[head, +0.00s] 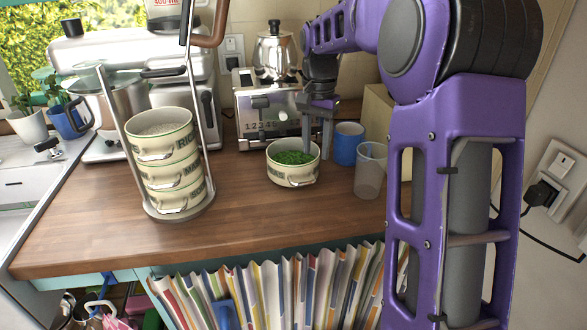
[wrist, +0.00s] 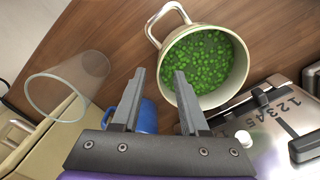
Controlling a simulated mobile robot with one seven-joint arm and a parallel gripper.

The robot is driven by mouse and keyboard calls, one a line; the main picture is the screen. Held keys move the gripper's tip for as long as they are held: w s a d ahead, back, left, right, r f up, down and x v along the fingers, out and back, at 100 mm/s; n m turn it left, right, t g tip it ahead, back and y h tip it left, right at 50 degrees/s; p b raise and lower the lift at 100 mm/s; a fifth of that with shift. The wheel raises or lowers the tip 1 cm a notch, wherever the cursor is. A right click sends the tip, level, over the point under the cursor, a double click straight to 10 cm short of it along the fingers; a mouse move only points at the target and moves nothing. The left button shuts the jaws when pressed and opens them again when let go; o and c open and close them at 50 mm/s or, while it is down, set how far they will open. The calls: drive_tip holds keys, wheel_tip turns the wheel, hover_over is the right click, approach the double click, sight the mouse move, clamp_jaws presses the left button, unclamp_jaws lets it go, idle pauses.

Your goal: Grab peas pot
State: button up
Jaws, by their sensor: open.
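The peas pot (head: 292,172) is a cream enamel pot with a dark green rim and metal handles, filled with green peas. It stands upright on the wooden counter, in front of the toaster. In the wrist view the peas pot (wrist: 240,60) is at the upper middle, with one handle at its upper left. My gripper (head: 317,152) is open and empty, at the pot's right rear side. In the wrist view my gripper (wrist: 160,75) has its right finger overlapping the pot's near rim and its left finger over the counter. Whether a finger touches the pot cannot be told.
A blue mug (head: 348,143) and a clear cup (head: 369,170) stand close right of the pot. The toaster (head: 262,112) is behind it, with a kettle (head: 275,55) on top. A rack of stacked pots (head: 163,165) is at left. The counter (head: 250,215) in front is clear.

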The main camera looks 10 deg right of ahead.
sight(316, 158)
wheel_tip(316, 158, down, 5)
drive_tip(key=shift+f+b, duration=0.2)
drive_tip(key=shift+b, duration=0.25)
clamp_jaws()
drive_tip(key=shift+r, duration=0.1)
idle(1.0)
